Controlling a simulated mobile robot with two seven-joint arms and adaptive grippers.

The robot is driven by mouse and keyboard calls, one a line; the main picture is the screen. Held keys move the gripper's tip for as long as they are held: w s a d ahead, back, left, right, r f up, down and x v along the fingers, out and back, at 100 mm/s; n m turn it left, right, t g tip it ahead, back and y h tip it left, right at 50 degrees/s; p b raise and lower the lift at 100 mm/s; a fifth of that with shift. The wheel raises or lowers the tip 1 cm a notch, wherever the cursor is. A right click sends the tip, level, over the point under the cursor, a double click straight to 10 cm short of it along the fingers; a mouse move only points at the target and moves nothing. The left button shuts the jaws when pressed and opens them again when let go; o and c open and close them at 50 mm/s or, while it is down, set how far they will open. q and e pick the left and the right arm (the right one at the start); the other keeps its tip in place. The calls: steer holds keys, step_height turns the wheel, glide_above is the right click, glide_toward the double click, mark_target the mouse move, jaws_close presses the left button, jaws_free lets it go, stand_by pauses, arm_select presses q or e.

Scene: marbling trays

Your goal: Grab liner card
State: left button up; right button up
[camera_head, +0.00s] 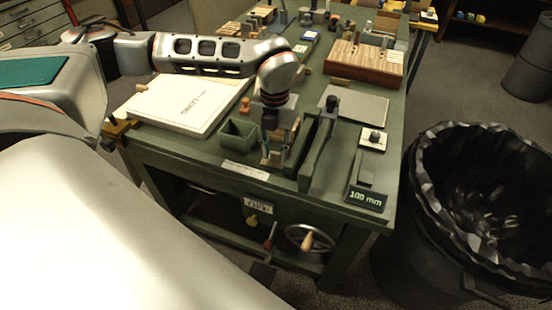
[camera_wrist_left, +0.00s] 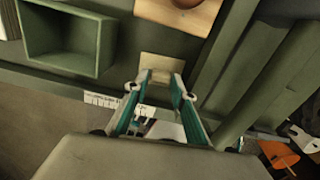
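My left gripper (camera_head: 274,155) is low over the front edge of the green bench, pointing down. In the left wrist view its two teal fingers (camera_wrist_left: 158,80) stand apart, with a gap between the tips. A small beige card-like piece (camera_wrist_left: 161,64) lies just beyond the fingertips and is a little wider than the gap. It may be the liner card; I cannot tell whether the fingers touch it. My right gripper is not in view.
A green open box (camera_head: 238,135) stands left of the gripper, and upright green plates (camera_head: 318,150) stand close on its right. A white board (camera_head: 190,103) and a grey sheet (camera_head: 355,104) lie on the bench. A black-lined bin (camera_head: 428,240) stands at the right.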

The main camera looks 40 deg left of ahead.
arm_select(q)
steer(key=shift+f, duration=0.1)
steer(key=c, duration=0.5)
steer(key=shift+o, duration=0.2)
